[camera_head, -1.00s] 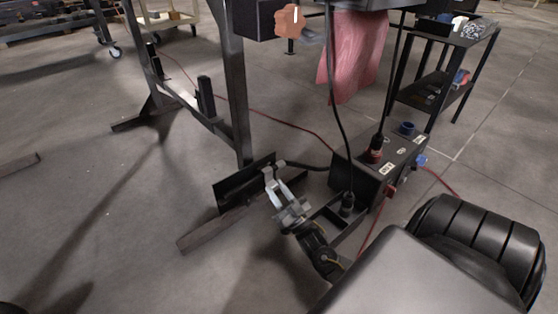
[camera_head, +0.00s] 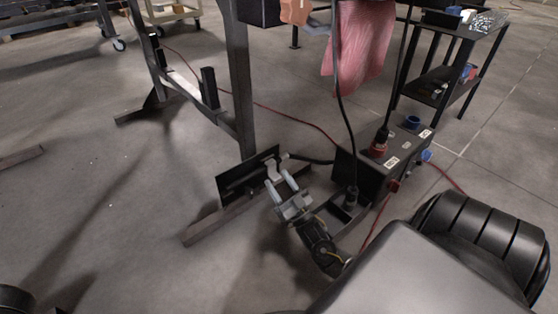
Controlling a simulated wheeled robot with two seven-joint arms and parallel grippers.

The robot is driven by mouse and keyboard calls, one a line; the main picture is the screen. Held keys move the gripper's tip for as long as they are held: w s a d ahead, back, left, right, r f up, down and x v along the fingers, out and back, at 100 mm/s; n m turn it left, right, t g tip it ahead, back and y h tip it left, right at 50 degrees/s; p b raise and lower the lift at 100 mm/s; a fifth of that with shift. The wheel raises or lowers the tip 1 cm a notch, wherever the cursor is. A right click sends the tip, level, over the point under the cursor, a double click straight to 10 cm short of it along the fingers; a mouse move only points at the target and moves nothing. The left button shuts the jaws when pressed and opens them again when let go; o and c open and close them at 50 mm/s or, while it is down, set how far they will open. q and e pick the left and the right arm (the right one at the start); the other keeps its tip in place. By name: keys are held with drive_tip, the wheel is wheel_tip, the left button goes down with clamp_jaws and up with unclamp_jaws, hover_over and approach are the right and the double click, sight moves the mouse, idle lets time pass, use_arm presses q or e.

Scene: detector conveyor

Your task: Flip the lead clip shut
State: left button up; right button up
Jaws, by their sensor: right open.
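My right gripper (camera_head: 281,182) is open, with its two pale fingers spread and pointing up the picture. It is low in front of a black plate (camera_head: 238,181) on the foot of the dark metal frame. A small pale piece (camera_head: 271,168), possibly the lead clip, shows at the plate's right part, just beyond the fingertips. It is too small to tell whether it is flipped open or shut, or whether the fingers touch it. A black lead (camera_head: 312,161) runs from there to the black box. My left gripper is not in view.
The black box (camera_head: 358,172) with red and blue sockets stands right of my gripper. A frame post (camera_head: 240,90) rises behind the plate. A red cable (camera_head: 292,124) crosses the floor. A black shelf cart (camera_head: 440,88) stands at the back right. Floor at left is mostly clear.

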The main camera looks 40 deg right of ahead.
sight(277, 179)
drive_tip(key=shift+s+f, duration=0.1)
drive_tip(key=shift+s, duration=0.05)
drive_tip(key=v, duration=0.3)
drive_tip(key=shift+s+f+b, duration=0.25)
drive_tip(key=shift+f+b, duration=0.05)
drive_tip(key=shift+f, duration=0.05)
drive_tip(key=s+p, duration=0.3)
drive_tip(key=s, duration=1)
drive_tip(key=shift+a, duration=0.2)
drive_tip(key=shift+f, duration=0.15)
